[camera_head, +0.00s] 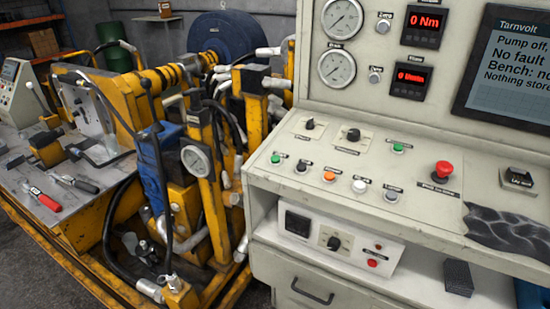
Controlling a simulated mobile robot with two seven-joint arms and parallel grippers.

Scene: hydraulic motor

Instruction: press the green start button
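A row of small buttons runs along the sloping top of the beige control console. A second small green button or lamp (398,147) sits higher up, to the right of the black knobs. The small labels are too blurred to tell for certain which green one is marked start. Neither of my grippers shows in this view, and nothing covers the buttons.
A red mushroom button (443,170) stands right of the row. Black rotary knobs (353,134) sit behind it. The screen (507,65) reads "Pump off" and "No fault". A yellow hydraulic rig (130,105) stands left.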

